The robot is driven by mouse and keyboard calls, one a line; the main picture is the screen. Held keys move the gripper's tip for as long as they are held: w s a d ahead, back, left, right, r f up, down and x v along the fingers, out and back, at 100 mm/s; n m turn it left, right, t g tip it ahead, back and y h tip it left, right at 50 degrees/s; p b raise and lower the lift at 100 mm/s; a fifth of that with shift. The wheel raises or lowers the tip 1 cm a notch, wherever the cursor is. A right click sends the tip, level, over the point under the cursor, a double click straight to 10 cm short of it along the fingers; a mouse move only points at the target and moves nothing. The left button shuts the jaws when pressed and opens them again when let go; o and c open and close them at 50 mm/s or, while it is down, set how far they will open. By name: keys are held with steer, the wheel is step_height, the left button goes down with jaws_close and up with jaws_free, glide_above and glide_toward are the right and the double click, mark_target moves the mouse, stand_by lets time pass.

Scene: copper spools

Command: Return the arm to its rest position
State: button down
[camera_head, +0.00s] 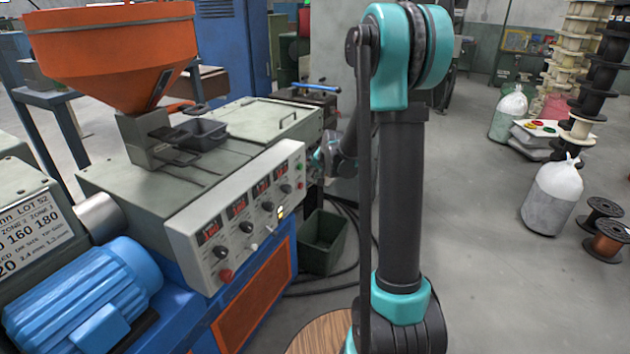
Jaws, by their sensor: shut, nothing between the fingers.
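My arm (402,190) stands tall in the middle of the head view, black with teal joints. Its upper link rises to a teal elbow at the top. Beyond it the forearm runs away from me and down, partly hidden behind the upright link. My gripper (322,162) shows small at the far right end of the machine's control panel (243,215). It is shut and holds nothing. Its fingertips are hard to make out, and I cannot tell whether it touches the machine.
The extruder has an orange hopper (115,55), a small dark tray (200,133) on top and a blue motor (85,300). A dark green bin (323,240) stands on the floor beside it. White sacks (553,195) and spools (604,240) stand right. Floor between is clear.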

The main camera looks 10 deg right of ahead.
steer(key=shift+s+r, duration=0.1)
steer(key=shift+s, duration=0.05)
steer(key=s+d+f+n+g, duration=0.1)
steer(key=s+n, duration=0.1)
steer(key=s, duration=1)
steer(key=s+d+f+n+g+h, duration=0.1)
steer(key=s+n, duration=0.1)
steer(key=s, duration=0.9)
steer(key=s+d+f+n, duration=0.1)
steer(key=s+d+n, duration=0.1)
steer(key=s, duration=1)
steer(key=shift+s+g+h, duration=0.3)
steer(key=shift+g+h, duration=0.1)
steer(key=shift+w+a, duration=0.1)
